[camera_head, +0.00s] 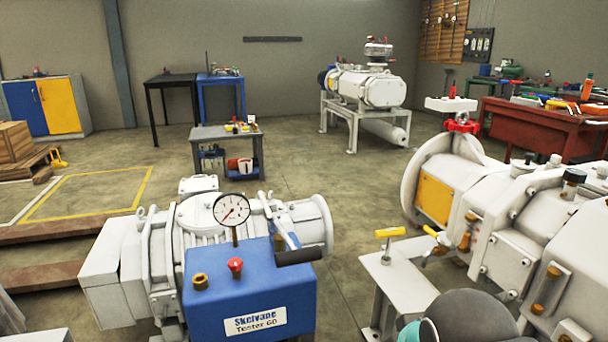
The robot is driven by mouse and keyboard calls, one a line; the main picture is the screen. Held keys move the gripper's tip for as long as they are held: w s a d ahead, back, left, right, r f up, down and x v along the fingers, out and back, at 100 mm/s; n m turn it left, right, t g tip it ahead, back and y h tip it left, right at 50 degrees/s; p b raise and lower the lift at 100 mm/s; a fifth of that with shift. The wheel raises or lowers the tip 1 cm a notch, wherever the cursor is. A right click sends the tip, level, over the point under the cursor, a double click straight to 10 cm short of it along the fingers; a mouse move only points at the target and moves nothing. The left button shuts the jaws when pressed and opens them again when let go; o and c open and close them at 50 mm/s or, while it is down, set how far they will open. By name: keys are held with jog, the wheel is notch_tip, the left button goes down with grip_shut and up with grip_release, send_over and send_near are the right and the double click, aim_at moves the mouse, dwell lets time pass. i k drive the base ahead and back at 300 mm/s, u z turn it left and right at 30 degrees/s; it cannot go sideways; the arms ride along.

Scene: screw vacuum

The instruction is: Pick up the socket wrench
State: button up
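I cannot make out a socket wrench for certain. Small tools lie on a grey tool cart (212,133) in the middle distance, but they are too small to identify. More small items lie on a red workbench (520,117) at the right, also too small to tell apart. My gripper is not in view. Only a rounded dark part with a teal cap, which looks like my arm, shows at the bottom edge.
A blue tester unit (250,285) with a gauge (231,209) stands close in front, beside a white pump (115,262). Large white machinery (515,245) fills the right foreground. Open concrete floor (340,185) lies between them and the cart. Wooden pallets (17,150) are at the left.

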aim_at(386, 260)
jog(key=z, duration=0.05)
jog(key=k, duration=0.25)
jog(key=z, duration=0.75)
jog(key=i, duration=1)
jog(key=u, duration=0.1)
